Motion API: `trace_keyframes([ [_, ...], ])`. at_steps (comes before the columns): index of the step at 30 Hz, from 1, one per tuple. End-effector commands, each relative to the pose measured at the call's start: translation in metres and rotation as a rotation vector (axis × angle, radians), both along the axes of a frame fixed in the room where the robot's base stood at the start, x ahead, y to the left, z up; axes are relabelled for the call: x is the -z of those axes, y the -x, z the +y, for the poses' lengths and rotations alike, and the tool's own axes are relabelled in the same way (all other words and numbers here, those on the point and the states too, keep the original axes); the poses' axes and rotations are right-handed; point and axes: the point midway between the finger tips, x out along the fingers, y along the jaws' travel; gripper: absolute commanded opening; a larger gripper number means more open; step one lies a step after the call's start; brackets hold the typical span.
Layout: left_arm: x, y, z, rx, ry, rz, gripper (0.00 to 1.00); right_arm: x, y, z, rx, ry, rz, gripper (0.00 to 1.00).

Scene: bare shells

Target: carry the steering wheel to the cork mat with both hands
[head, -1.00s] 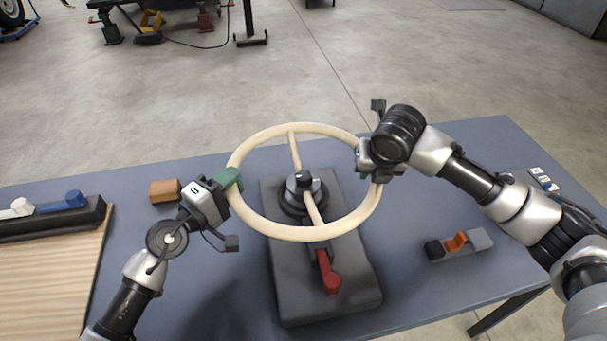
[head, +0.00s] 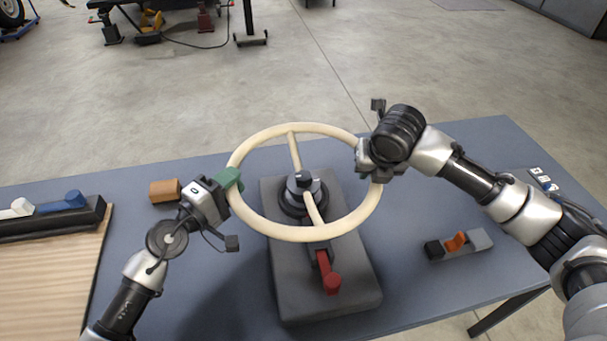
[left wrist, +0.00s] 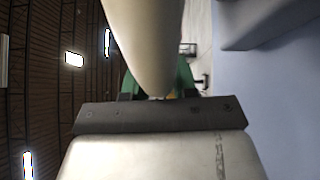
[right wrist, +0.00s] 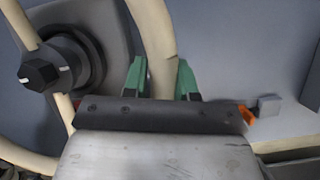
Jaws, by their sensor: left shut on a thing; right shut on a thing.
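The cream steering wheel (head: 300,233), with spokes to a hub, is over a dark grey block with a black knob (head: 303,182) at its centre. My left gripper (head: 231,179) is shut on the left side of its rim; its green fingers sit around the rim in the left wrist view (left wrist: 158,84). My right gripper (head: 377,173) is shut on the right side of the rim, and the right wrist view (right wrist: 161,80) shows the rim between its green fingers. I cannot tell whether the wheel is clear of the hub. I cannot make out a cork mat.
The grey block (head: 325,295) carries a red lever (head: 328,277). A small brown block (head: 164,191) lies left of the wheel. A striped wooden board (head: 45,275) and black holder (head: 50,222) are at left. A grey stand with an orange piece (head: 457,242) is at right.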

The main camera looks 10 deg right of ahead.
Motion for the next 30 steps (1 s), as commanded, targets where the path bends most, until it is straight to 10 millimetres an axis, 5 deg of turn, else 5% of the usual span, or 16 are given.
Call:
trace_keyframes([
  [10,-0.006,0.000,0.000,0.001,0.007,0.007,0.00,-0.008,-0.001,-0.001,0.001,0.000,-0.008,0.00],
  [30,-0.052,0.000,0.000,0.001,0.008,0.005,0.00,-0.054,-0.002,-0.001,0.001,0.000,-0.010,0.00],
])
